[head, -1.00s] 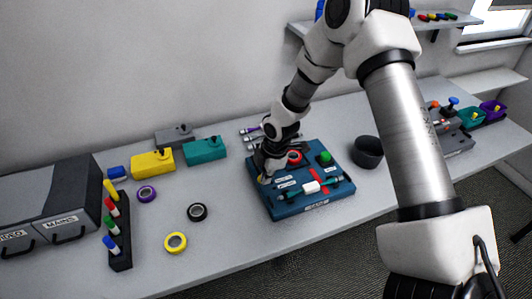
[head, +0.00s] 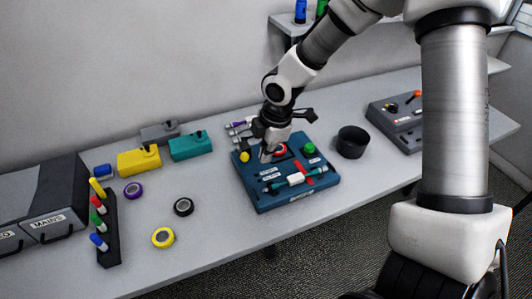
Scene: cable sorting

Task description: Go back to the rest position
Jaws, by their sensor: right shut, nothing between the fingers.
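My right arm comes in from the right and reaches over the table. My right gripper (head: 267,155) is over the back of the blue board (head: 255,196), between a yellow button (head: 244,156) and a red round part (head: 280,149), which it partly hides. Its fingers are shut and nothing shows between them. I cannot tell how high its tips are above the board. My left gripper is not in view.
A dark cup (head: 352,141) stands right of the board. A grey control box (head: 398,119) is farther right. Tape rolls (head: 183,206), a pen rack (head: 108,230), teal and yellow boxes (head: 139,160) and dark drawers (head: 42,206) are at left. The front table strip is clear.

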